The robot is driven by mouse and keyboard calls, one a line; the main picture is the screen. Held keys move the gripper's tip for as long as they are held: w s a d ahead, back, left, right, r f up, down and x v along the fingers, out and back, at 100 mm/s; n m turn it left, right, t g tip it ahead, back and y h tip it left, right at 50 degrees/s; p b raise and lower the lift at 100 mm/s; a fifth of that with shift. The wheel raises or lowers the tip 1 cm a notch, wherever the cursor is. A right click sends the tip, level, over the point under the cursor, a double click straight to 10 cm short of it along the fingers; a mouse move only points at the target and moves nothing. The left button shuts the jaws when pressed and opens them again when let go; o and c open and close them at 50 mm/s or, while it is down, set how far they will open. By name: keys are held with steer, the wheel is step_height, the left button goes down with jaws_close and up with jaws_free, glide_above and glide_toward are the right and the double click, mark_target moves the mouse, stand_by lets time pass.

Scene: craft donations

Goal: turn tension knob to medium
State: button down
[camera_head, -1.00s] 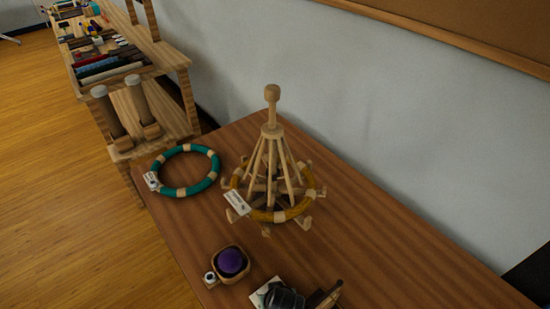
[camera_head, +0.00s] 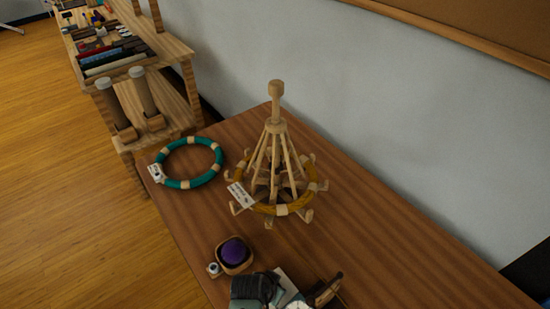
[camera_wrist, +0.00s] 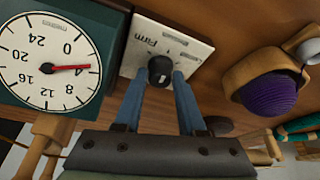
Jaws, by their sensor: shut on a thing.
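In the wrist view the black tension knob (camera_wrist: 160,69) sits on a white panel (camera_wrist: 143,40). "Firm" is readable on the panel; the smaller lettering is too blurred to read surely. My gripper (camera_wrist: 160,80) has its two blue fingers on either side of the knob, shut on it. A small pale mark shows on the knob's face, but I cannot tell which setting it points to.
A dial (camera_wrist: 48,62) with a red pointer stands beside the panel. A wooden bowl (camera_wrist: 240,80) with purple yarn (camera_wrist: 270,95) is close by on the other side. A wooden yarn swift (camera_head: 277,165) and a teal ring (camera_head: 162,158) are farther back on the table (camera_head: 400,250).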

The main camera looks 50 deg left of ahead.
steer(key=shift+m, duration=0.4)
steer(key=c, duration=0.5)
jaws_free()
steer(key=a+v, duration=0.1)
steer(key=v, duration=1.1)
steer(key=shift+s+d+r+p, duration=0.2)
steer(key=shift+d+r+p, duration=0.15)
steer(key=shift+r, duration=0.05)
